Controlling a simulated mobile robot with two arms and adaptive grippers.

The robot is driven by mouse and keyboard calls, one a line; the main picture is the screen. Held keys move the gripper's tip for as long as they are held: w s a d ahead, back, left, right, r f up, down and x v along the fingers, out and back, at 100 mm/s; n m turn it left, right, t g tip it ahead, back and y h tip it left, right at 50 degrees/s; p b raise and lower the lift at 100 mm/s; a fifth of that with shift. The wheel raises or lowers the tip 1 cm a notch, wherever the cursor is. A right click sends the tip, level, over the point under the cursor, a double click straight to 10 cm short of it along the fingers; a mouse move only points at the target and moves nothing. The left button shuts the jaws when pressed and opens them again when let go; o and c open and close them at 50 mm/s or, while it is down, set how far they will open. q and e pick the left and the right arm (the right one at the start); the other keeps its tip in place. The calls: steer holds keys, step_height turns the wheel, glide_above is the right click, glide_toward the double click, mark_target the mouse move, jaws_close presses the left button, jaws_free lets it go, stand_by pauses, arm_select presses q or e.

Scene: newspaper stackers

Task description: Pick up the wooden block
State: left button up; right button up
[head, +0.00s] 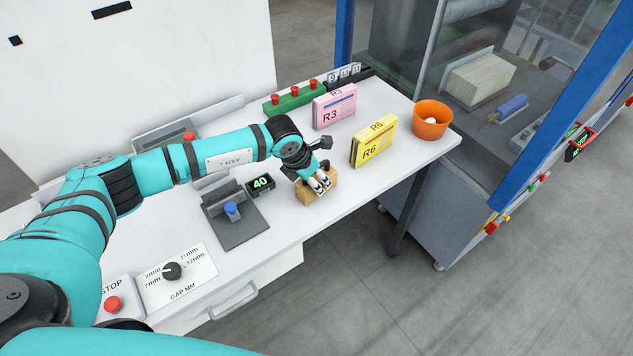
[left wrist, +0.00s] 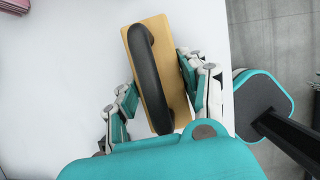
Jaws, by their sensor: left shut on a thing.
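The wooden block (head: 304,195) is light brown and stands on the white table (head: 345,179) near its front edge. In the left wrist view the block (left wrist: 176,75) is long, with a black curved handle (left wrist: 149,78) along its top. My left gripper (head: 321,187) is over the block in the head view and hides part of it. In the left wrist view the fingers of my left gripper (left wrist: 158,92) are on both sides of the block, shut on it. I cannot tell whether the block touches the table. My right gripper is not in view.
Right of the block stand a yellow R6 box (head: 374,141), a pink R3 box (head: 335,106) and an orange bucket (head: 432,120). Left of it are a small display reading 40 (head: 261,184) and a grey fixture (head: 237,221) with a blue knob. The table's front edge is close.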

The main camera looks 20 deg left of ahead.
arm_select(q)
jaws_close()
steer(key=shift+r, duration=0.15)
